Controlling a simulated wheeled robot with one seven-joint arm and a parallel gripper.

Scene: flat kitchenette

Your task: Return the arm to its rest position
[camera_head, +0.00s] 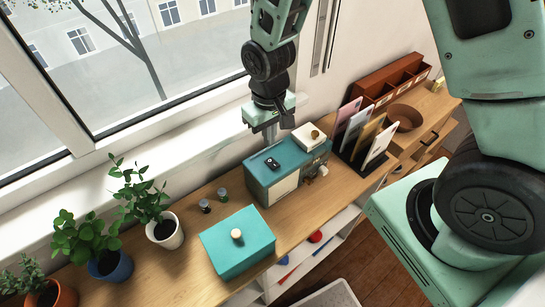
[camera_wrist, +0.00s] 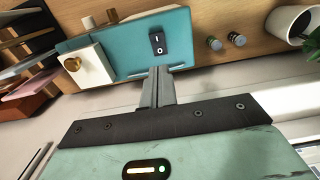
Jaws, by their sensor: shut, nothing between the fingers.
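My gripper (camera_head: 270,133) hangs from the mint-green arm, pointing down, just behind the teal appliance (camera_head: 262,176). In the wrist view my gripper (camera_wrist: 160,75) shows its two grey fingers together with nothing between them. Their tips appear close to the appliance's back edge; I cannot tell whether they touch it. The appliance also shows in the wrist view (camera_wrist: 130,42), with a black rocker switch (camera_wrist: 158,42) and a white block with a brass knob (camera_wrist: 90,66) on top.
A teal lidded box (camera_head: 237,255) stands in front on the wooden counter (camera_head: 185,270). Two small jars (camera_head: 222,194) and several potted plants (camera_head: 163,231) are to the left. A card rack (camera_head: 362,140) and brown organiser (camera_head: 395,80) are to the right. The window (camera_head: 130,80) is behind.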

